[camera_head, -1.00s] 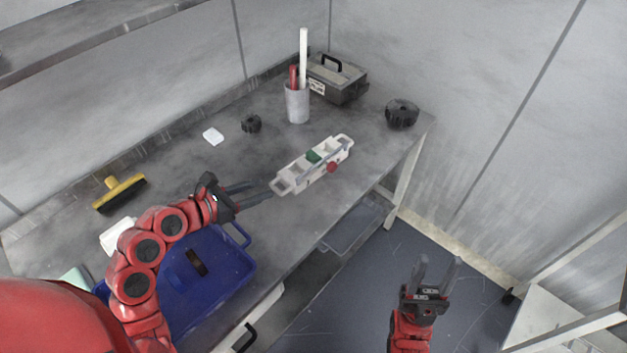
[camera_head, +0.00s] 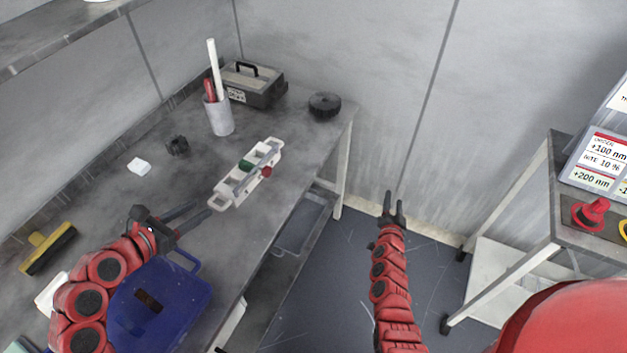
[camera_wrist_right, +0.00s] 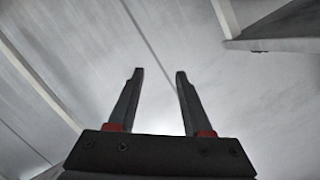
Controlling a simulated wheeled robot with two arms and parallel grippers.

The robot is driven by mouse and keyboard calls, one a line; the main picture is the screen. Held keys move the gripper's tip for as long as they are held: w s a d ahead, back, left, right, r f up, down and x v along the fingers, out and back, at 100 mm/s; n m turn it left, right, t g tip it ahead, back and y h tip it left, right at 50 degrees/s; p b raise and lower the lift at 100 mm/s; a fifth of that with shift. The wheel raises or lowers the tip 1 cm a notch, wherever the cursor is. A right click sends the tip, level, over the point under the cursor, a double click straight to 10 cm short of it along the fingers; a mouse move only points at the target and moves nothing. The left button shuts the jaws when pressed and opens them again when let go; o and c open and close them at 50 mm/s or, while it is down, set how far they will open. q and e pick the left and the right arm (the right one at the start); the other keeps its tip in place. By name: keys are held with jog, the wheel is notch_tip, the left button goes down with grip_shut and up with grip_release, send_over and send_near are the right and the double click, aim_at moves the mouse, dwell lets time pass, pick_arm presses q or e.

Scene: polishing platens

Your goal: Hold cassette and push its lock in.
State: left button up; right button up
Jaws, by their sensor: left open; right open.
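The cassette (camera_head: 247,172) is a long white holder with slots, lying on the grey table. It has a green piece (camera_head: 245,165) in the middle and a red knob, the likely lock (camera_head: 266,171), on its right side. My left gripper (camera_head: 201,215) is open, its fingertips close to the near end of the cassette; I cannot tell whether they touch it. My right gripper (camera_head: 393,206) is open and empty over the floor, to the right of the table. In the right wrist view its two fingers (camera_wrist_right: 159,75) stand apart with nothing between them.
A blue bin (camera_head: 165,300) sits at the table's near side. A cup with rods (camera_head: 219,117), a toolbox (camera_head: 252,87) and a black knob (camera_head: 324,105) stand farther back. A cart (camera_head: 552,205) with a red knob (camera_head: 592,212) is at the right.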

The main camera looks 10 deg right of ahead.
aim_at(241, 183)
jog(key=w+a+f+g+y, duration=0.2)
jog(key=a+f+g+y, duration=0.15)
jog(key=f, duration=0.35)
jog(key=w+a+y, duration=0.1)
jog(key=a+y, duration=0.7)
jog(key=a, duration=0.2)
pick_arm(q)
jog(key=x, duration=1.7)
jog(key=shift+w+d+f, duration=0.1)
jog(key=shift+d+f, duration=0.05)
pick_arm(e)
jog(key=s+a+r+n+g+y, duration=0.1)
jog(key=a+r+n+g+y, duration=0.1)
jog(key=a+r+y, duration=0.4)
jog(key=s+a+r+n+g+y, duration=0.2)
jog(key=a+r+n+g+y, duration=0.1)
jog(key=r, duration=1.3)
jog(key=a+n+y, duration=0.1)
jog(key=a+y, duration=0.1)
jog(key=y, duration=0.1)
jog(key=shift+a+r, duration=0.15)
jog(key=shift+a, duration=0.2)
pick_arm(q)
jog(key=shift+c, duration=0.2)
grip_shut()
